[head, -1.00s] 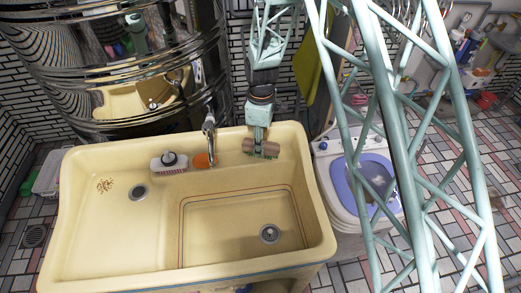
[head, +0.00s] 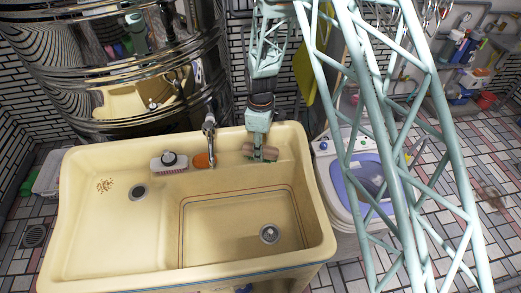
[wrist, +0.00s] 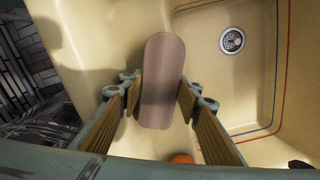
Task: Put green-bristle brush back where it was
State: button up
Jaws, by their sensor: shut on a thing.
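The brush (head: 270,153) has a flat, rounded wooden back, which fills the middle of the wrist view (wrist: 163,70). My gripper (head: 259,153) is shut on it from above, one finger on each long side. The wrist view shows my gripper (wrist: 160,100) around the brush's near half. The brush is at the back ledge of the cream sink (head: 110,240), right of the faucet. Its bristles are hidden under the back in the wrist view. I cannot tell whether it touches the ledge.
A white brush with a dark knob (head: 169,160) and an orange item (head: 201,160) sit on the ledge left of my gripper, near the faucet (head: 209,128). The sink basin is empty around its drain (head: 269,234). A washing machine (head: 350,170) stands at the right.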

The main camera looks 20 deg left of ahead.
jog(key=shift+f, duration=0.15)
jog(key=o, duration=0.6)
notch_tip(320, 180, up, 12)
dwell(0.8)
dwell(0.6)
jog(key=shift+r, duration=0.2)
